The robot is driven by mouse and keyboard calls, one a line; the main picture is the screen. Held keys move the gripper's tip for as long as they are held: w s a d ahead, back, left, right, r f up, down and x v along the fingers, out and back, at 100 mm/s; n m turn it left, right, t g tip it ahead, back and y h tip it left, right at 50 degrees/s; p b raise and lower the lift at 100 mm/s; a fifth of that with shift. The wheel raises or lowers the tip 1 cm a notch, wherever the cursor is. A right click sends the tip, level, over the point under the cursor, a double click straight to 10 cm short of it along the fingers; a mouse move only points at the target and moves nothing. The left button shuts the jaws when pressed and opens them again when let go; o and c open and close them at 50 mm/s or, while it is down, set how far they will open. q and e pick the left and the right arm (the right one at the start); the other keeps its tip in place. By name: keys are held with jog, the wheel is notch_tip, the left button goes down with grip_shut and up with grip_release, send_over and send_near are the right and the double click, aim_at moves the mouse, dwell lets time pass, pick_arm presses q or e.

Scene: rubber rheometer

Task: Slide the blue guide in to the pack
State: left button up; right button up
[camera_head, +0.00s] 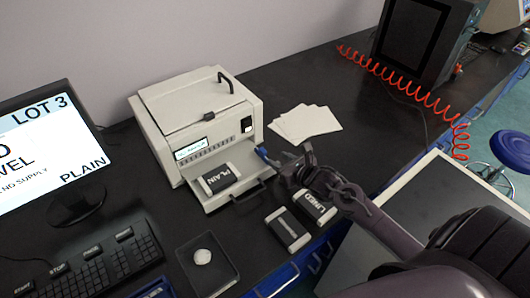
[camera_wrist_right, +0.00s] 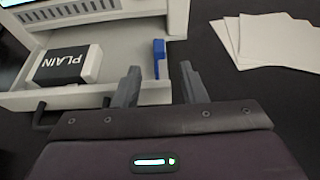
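The blue guide (camera_head: 262,153) stands at the right side of the printer's pulled-out tray (camera_head: 215,201); it also shows in the right wrist view (camera_wrist_right: 159,57). The pack (camera_head: 221,178), black and white and marked PLAIN, lies in the tray to the left of the guide; it shows in the wrist view too (camera_wrist_right: 66,66). A clear gap separates pack and guide. My right gripper (camera_wrist_right: 160,76) is open, its fingers apart, with the guide ahead between the fingertips. I cannot tell whether either finger touches it. My left gripper is not in view.
Two more packs, one marked LINED (camera_head: 315,208) and one darker (camera_head: 288,230), lie in front of the tray, below my right arm. White sheets (camera_head: 304,122) lie right of the printer (camera_head: 200,110). A monitor (camera_head: 45,150), keyboard (camera_head: 90,268) and small dark tray (camera_head: 222,272) are at left.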

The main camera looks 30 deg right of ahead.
aim_at(266, 153)
jog(key=p+x, duration=0.1)
jog(key=x, duration=0.6)
jog(key=shift+w+a+f, duration=0.1)
jog(key=shift+c, duration=0.5)
grip_shut()
